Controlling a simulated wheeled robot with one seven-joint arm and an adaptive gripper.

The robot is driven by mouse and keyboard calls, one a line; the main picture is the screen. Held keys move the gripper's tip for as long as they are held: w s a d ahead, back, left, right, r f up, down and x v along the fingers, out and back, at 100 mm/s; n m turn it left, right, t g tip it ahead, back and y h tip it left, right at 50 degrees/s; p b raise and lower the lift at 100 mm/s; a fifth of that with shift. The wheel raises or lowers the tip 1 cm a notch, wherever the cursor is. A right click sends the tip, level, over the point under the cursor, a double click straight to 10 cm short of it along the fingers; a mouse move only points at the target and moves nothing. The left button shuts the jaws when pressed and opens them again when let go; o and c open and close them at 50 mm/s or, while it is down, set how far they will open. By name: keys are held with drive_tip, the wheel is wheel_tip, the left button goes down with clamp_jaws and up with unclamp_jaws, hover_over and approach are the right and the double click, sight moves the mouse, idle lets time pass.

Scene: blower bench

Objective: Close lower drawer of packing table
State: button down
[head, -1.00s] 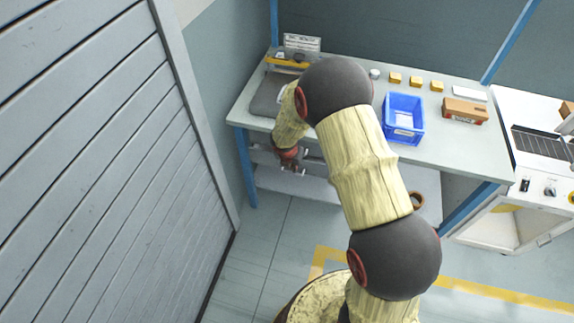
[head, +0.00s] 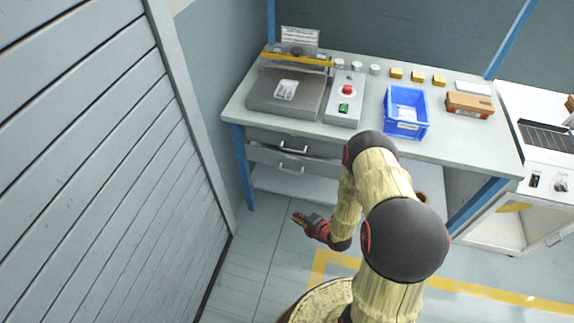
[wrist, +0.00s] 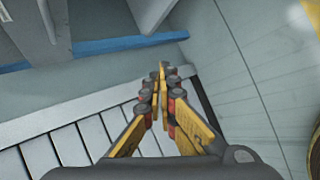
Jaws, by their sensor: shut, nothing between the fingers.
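The packing table (head: 455,151) stands against the back wall in the head view. Two grey drawers sit one above the other under its left part. The upper drawer has a pale handle (head: 294,149). The lower drawer (head: 262,156) has its own handle (head: 291,169), and a dark strip shows along its top edge; I cannot tell whether it is fully flush. My gripper (head: 298,218) is in front of the drawers and below them, over the floor, apart from both. In the wrist view its fingers (wrist: 159,74) are together and empty.
A slatted grey wall (head: 110,150) runs along the left, also in the wrist view (wrist: 70,145). A blue table leg (head: 243,168) stands left of the drawers. A sealing device (head: 285,92) and blue bin (head: 405,112) are on the tabletop. Floor before the drawers is clear.

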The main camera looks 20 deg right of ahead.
sight(289, 155)
drive_tip(key=w+r+m+t, duration=0.2)
drive_tip(key=w+r+t, duration=0.2)
drive_tip(key=r+t, duration=0.75)
drive_tip(key=shift+w+d+r+g+b, duration=0.25)
drive_tip(key=shift+w+r+g+b, duration=0.45)
drive_tip(key=shift+w, duration=1.45)
drive_tip(key=shift+w+d+r+g+b, duration=0.4)
drive_tip(key=shift+w+b, duration=0.45)
drive_tip(key=shift+w, duration=1.35)
drive_tip(key=shift+w+d+r+g+b, duration=0.15)
drive_tip(key=shift+w+r+g+b, duration=0.6)
drive_tip(key=shift+w, duration=1.4)
drive_tip(key=shift+w+d, duration=0.55)
drive_tip(key=shift+w, duration=0.2)
drive_tip(key=shift+w+d, duration=0.55)
drive_tip(key=shift+w, duration=0.15)
